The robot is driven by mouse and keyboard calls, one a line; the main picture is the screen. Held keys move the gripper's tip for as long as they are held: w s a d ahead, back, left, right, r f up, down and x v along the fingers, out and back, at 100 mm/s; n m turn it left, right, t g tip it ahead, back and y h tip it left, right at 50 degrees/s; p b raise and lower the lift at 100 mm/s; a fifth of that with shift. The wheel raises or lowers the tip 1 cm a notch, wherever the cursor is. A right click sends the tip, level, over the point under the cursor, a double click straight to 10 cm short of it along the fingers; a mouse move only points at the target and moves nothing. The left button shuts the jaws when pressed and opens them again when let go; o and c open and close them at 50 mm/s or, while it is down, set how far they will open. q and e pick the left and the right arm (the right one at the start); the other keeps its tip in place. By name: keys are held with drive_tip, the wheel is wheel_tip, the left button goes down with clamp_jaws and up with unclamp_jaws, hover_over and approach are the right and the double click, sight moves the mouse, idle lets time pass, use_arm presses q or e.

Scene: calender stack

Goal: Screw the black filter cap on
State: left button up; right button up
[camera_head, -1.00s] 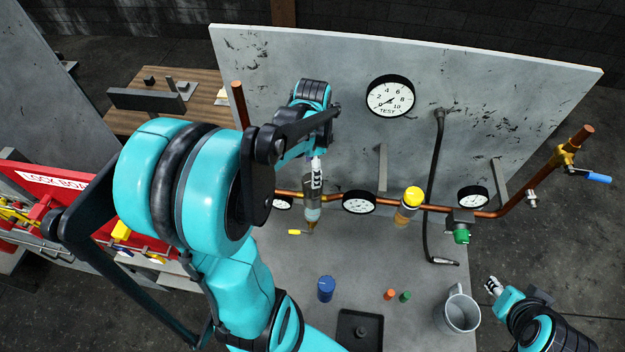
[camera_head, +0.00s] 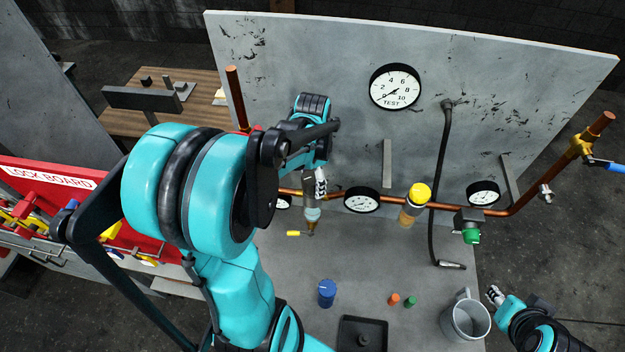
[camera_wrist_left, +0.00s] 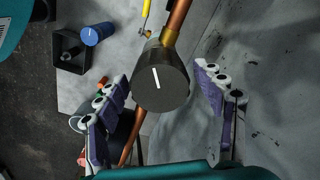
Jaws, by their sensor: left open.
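The black filter cap (camera_wrist_left: 160,85), a dark cylinder with a white line on its top, sits upright over the copper pipe in the left wrist view. In the head view the cap (camera_head: 310,199) shows partly behind my left gripper, on top of the filter body (camera_head: 312,215). My left gripper (camera_head: 320,184) is open; in the left wrist view (camera_wrist_left: 166,90) its two fingers stand on either side of the cap, with clear gaps. Whether the cap's threads are engaged cannot be seen. My right gripper (camera_head: 494,293) is at lower right, too small to read.
A blue cap (camera_head: 327,293), small orange (camera_head: 394,299) and green (camera_head: 411,302) pieces, a black tray (camera_head: 345,322) and a mug (camera_head: 466,320) stand on the table.

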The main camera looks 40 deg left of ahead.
use_arm(q)
drive_tip(key=c, duration=1)
drive_tip(key=shift+m, duration=1.1)
drive_tip(key=shift+m+b, duration=0.35)
drive_tip(key=shift+m, duration=0.75)
drive_tip(key=shift+m, duration=1.1)
